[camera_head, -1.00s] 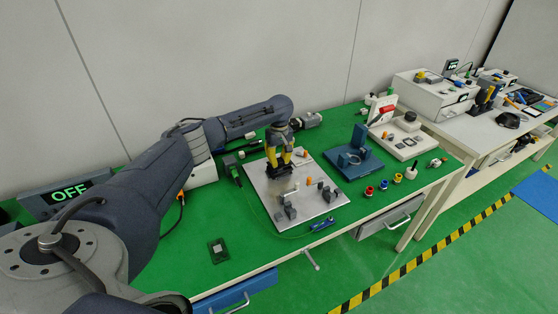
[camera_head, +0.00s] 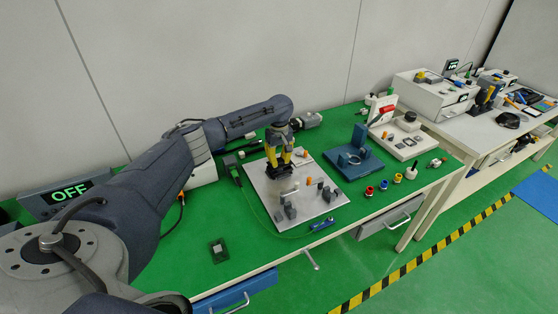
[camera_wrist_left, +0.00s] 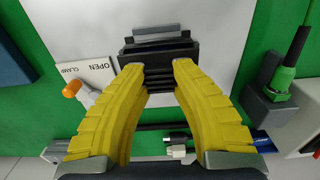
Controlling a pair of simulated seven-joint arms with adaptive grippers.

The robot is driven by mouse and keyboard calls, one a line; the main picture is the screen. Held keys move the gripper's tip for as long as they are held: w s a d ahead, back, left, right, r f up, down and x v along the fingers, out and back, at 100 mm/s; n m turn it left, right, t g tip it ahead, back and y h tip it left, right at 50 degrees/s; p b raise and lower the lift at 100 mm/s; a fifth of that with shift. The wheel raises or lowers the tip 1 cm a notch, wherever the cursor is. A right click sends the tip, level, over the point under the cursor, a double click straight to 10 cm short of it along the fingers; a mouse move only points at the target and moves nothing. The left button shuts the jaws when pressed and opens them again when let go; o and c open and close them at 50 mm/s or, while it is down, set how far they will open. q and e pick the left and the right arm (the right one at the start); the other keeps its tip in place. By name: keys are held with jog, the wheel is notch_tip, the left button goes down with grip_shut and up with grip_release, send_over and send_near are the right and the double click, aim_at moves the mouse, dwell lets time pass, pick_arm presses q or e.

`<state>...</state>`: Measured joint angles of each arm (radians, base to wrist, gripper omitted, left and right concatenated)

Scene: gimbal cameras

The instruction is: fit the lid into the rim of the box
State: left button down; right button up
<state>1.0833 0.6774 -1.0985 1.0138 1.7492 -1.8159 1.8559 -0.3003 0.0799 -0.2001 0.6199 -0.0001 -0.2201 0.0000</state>
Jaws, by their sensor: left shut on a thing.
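My left gripper (camera_head: 279,166) points down over the light grey plate (camera_head: 322,210) on the green bench. In the left wrist view its yellow fingers (camera_wrist_left: 158,70) are shut on a dark, ribbed block-like part (camera_wrist_left: 158,77). A lighter grey bar (camera_wrist_left: 160,33) lies just beyond this part. I cannot tell which of these dark layers is the lid and which is the box rim, or whether they touch. In the head view the fingers hide much of the held part. My right gripper is not in view.
Small grey blocks (camera_head: 290,211) stand on the plate's front half. A blue fixture (camera_head: 356,161) is to its right. A label reading OPEN CLAMP (camera_wrist_left: 86,73) and an orange-tipped part (camera_wrist_left: 72,88) lie left of the fingers. A green-collared cable plug (camera_wrist_left: 285,78) stands to the right.

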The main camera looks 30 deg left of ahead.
aim_at(279, 160)
pick_arm(q)
jog(key=shift+f, duration=0.9)
jog(key=c, duration=1.1)
grip_release()
notch_tip(279, 160, up, 12)
